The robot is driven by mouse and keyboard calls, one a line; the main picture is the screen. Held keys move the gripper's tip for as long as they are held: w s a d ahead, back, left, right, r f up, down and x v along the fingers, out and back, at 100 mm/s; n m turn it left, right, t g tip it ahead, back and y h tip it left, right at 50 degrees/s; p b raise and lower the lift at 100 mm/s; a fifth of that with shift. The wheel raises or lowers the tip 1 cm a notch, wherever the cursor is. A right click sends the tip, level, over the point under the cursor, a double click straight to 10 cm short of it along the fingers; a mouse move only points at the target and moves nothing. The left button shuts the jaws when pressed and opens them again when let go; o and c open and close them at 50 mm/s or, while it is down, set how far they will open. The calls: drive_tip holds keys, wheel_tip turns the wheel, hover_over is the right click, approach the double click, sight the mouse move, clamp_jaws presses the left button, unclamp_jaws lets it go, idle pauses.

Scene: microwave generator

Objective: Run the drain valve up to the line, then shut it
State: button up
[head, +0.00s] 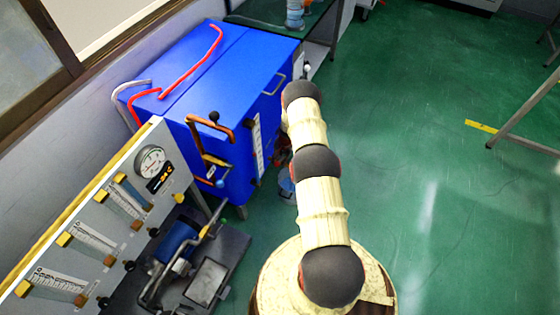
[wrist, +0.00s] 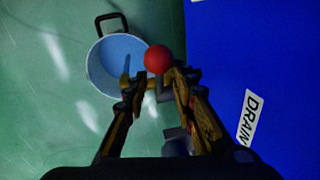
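The drain valve shows in the wrist view as a red ball knob (wrist: 158,59) with grey valve parts below it, beside the blue cabinet. A white DRAIN label (wrist: 249,118) is on the cabinet. A light blue bucket (wrist: 112,62) with a dark handle stands on the green floor below the knob; its line cannot be made out. My gripper (wrist: 160,88) is open, its fingers apart on either side just short of the knob; contact cannot be told. In the head view my arm partly hides the gripper and the bucket (head: 286,187).
The blue cabinet (head: 220,75) fills the left middle, with red and grey hoses on top and copper pipework on its front. A gauge panel (head: 100,220) and a blue pump (head: 177,242) stand at the lower left. The green floor on the right is mostly clear.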

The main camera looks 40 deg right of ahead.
drive_tip(key=shift+c, duration=1.2)
drive_tip(key=c, duration=0.4)
drive_tip(key=shift+s+a+f, duration=0.1)
drive_tip(key=shift+s+a, duration=0.05)
drive_tip(key=shift+s, duration=0.05)
clamp_jaws()
